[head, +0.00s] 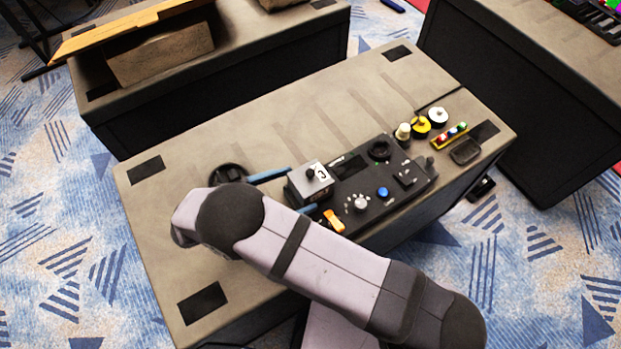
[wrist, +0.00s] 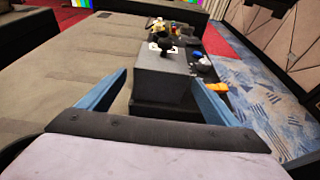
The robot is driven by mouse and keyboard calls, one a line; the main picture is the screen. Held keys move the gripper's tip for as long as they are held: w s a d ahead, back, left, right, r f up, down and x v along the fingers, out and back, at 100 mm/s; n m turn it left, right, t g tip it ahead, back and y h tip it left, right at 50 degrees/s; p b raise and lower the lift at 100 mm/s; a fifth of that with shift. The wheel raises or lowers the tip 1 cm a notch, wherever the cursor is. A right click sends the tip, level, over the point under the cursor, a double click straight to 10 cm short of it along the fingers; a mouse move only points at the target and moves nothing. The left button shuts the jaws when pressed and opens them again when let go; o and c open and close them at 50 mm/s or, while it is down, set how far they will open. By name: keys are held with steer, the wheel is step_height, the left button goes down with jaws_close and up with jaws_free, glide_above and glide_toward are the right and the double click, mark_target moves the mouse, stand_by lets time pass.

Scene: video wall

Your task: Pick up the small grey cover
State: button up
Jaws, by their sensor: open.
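The small grey cover (head: 309,183) is a box with a black knob on its light top. It sits at the left end of the black control panel in the head view. In the wrist view the cover (wrist: 163,82) stands upright straight ahead, between my two blue fingers. My gripper (head: 303,189) is open and low over the table, with one finger on each side of the cover's near end. In the wrist view my gripper (wrist: 159,78) shows gaps between fingers and cover; the right gap is narrow. The cover's underside is hidden.
The black panel (head: 400,190) carries a blue button (head: 382,193), an orange switch (head: 333,221) and several knobs. Yellow and white round pieces (head: 421,126) stand behind it. The table's far left top is clear.

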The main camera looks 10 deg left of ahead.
mark_target(311, 183)
steer(key=shift+r+p+x, duration=0.2)
steer(key=shift+p+x, duration=0.4)
steer(key=shift+x, duration=0.4)
steer(key=shift+r+p+x, duration=0.25)
steer(key=shift+p+x, duration=0.35)
steer(key=shift+x, duration=1.25)
steer(key=shift+f, duration=0.1)
steer(key=c, duration=1.2)
